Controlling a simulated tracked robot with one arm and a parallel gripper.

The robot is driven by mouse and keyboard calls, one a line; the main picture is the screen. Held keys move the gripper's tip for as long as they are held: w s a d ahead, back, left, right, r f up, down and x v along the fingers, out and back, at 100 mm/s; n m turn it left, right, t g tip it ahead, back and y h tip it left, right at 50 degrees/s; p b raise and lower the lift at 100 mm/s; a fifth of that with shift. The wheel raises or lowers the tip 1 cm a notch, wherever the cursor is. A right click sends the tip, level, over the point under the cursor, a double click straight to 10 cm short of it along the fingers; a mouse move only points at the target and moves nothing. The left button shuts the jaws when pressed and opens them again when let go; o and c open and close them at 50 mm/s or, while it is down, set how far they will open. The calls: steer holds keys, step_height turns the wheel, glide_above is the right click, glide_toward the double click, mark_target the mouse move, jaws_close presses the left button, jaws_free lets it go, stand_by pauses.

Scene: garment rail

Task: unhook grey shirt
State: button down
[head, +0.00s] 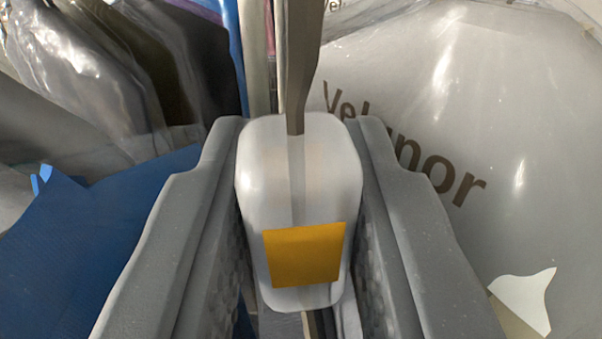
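A pale, translucent block (300,190) with an orange patch (304,254) sits between the two fingers of my gripper (300,170). The fingers lie close against both its sides, with no clear gap. A narrow grey-brown bar (301,60) runs up from the block to the top edge; its upper end is out of view. A grey garment in clear film (85,75) hangs at upper left. A large pale grey cover with dark lettering (480,110) fills the right side. I cannot tell which garment the block belongs to.
A dark olive garment (205,60) hangs beside the grey one at left. A blue sheet or garment (100,240) lies below, behind the left finger. Thin upright edges of other covers are packed close behind the bar. Little free room shows around my gripper.

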mark_target(290, 104)
steer(key=shift+r, duration=0.15)
steer(key=shift+r+p, duration=1)
steer(key=shift+r, duration=0.6)
steer(key=shift+s+f+b, duration=0.15)
steer(key=shift+s+b, duration=1.15)
steer(key=shift+b, duration=0.05)
steer(key=shift+s+b, duration=2.2)
steer(key=shift+s, duration=0.15)
